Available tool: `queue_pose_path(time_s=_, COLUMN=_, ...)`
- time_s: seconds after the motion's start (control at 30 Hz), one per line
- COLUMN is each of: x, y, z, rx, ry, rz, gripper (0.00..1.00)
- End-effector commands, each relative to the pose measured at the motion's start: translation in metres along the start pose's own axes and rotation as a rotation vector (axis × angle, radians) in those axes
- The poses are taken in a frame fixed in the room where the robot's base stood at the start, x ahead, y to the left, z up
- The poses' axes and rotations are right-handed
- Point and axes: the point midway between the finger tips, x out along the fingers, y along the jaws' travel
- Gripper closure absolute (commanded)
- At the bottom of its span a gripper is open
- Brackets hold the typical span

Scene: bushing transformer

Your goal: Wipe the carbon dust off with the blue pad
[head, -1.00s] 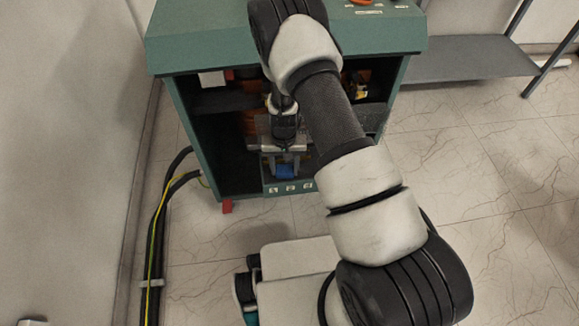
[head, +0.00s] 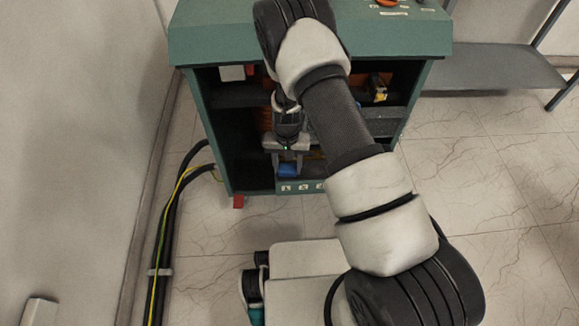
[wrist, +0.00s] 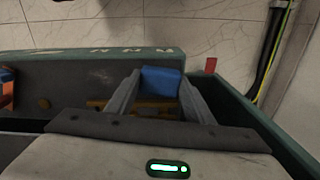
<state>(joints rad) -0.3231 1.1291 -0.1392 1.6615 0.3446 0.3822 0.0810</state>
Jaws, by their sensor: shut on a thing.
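My gripper (head: 287,160) is inside the open front of the green cabinet (head: 212,135), low down behind its front lip. It is shut on the blue pad (wrist: 162,80), which sits between the two grey fingertips in the wrist view. The pad also shows as a small blue patch in the head view (head: 288,171). A faint pale smudge (wrist: 101,74) marks the dark inner face left of the pad; I cannot tell whether it is carbon dust. No dust is clearly visible elsewhere. I cannot tell whether the pad touches a surface.
The cabinet's side wall (wrist: 232,103) is close to the right of my fingers in the wrist view. An orange part (wrist: 6,86) stands at its left edge. Black and yellow-green cables (head: 172,225) run along the floor left of the cabinet. A grey shelf (head: 490,68) stands right.

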Motion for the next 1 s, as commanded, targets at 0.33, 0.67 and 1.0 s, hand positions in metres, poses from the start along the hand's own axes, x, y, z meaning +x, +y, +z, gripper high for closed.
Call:
queue_pose_path(time_s=0.33, x=-0.001, y=0.001, z=-0.014, rx=0.0, ry=0.011, rz=-0.003, gripper=0.7)
queue_pose_path(time_s=0.67, x=-0.003, y=0.022, z=-0.016, rx=0.0, ry=0.008, rz=-0.003, gripper=0.7)
queue_pose_path(time_s=1.0, x=-0.002, y=0.035, z=-0.017, rx=0.002, ry=0.007, rz=-0.002, gripper=0.7)
